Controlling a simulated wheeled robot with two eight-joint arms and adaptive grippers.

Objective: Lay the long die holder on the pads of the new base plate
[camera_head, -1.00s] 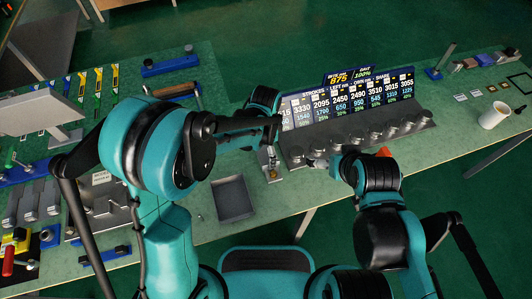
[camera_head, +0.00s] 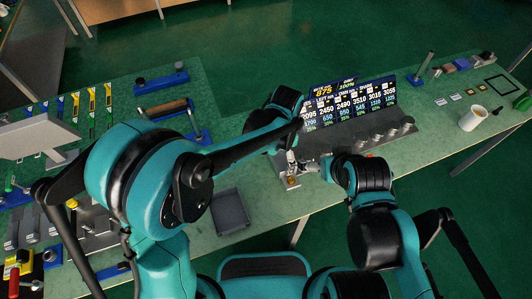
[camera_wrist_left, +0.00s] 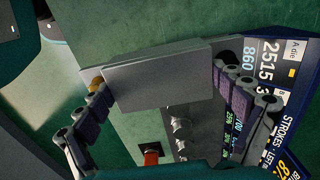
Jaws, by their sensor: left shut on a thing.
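In the left wrist view a grey flat-faced metal block (camera_wrist_left: 160,75), which appears to be the long die holder, lies between the dark ribbed fingers of my left gripper (camera_wrist_left: 168,105). A small brass-coloured part (camera_wrist_left: 97,82) shows by the left finger. In the head view my left gripper (camera_head: 291,160) points down near the bench's front edge, with a grey piece with a brass spot (camera_head: 291,182) below it. My right gripper (camera_head: 312,166) is close on its right; its fingers are too small to judge. I cannot clearly identify the new base plate or its pads; my left arm covers much of that side.
An empty dark tray (camera_head: 230,211) lies left of the grippers. A grey stepped rack with several round knobs (camera_head: 372,138) stands before the display board (camera_head: 350,105). A white cup (camera_head: 472,119) is at right. Tools and blue fixtures fill the left bench.

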